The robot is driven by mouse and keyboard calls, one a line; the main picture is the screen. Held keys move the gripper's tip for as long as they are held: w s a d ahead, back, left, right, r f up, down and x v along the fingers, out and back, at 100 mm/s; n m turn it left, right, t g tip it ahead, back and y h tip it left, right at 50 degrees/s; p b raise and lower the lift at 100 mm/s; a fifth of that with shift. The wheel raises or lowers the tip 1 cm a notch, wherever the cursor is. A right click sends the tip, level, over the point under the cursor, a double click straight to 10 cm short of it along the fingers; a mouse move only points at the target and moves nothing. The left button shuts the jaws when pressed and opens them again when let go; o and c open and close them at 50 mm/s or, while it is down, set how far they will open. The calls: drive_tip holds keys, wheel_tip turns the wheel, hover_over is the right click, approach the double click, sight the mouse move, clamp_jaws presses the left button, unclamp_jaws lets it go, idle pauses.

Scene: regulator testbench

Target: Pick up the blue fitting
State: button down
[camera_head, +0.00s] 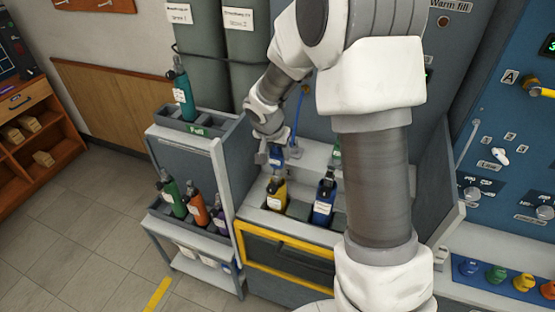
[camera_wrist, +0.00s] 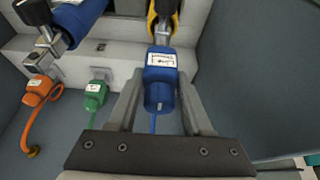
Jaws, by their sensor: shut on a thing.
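The blue fitting (camera_wrist: 160,75), a squarish block with a white label and a rounded end, sits between the two fingers of my gripper (camera_wrist: 160,92) in the wrist view. My gripper is shut on it. A thin blue hose (camera_wrist: 154,123) runs from its rounded end towards my gripper's base. In the head view the blue fitting (camera_head: 277,154) shows small at the tip of my gripper (camera_head: 270,154), above the yellow bottle. My wrist hides part of it there.
A yellow bottle (camera_head: 277,195) and a blue bottle (camera_head: 323,203) stand in the bench below. An orange fitting (camera_wrist: 40,90) and a green fitting (camera_wrist: 95,95) are left of my gripper. A grey rack (camera_head: 225,165) with several bottles stands at left.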

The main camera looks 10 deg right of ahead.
drive_tip(key=s+d+r, duration=0.5)
drive_tip(key=d+r, duration=0.2)
drive_tip(key=d, duration=0.3)
drive_tip(key=shift+s+d+r, duration=0.15)
drive_tip(key=shift+s+r, duration=0.1)
drive_tip(key=shift+s, duration=0.05)
drive_tip(key=shift+w, duration=0.15)
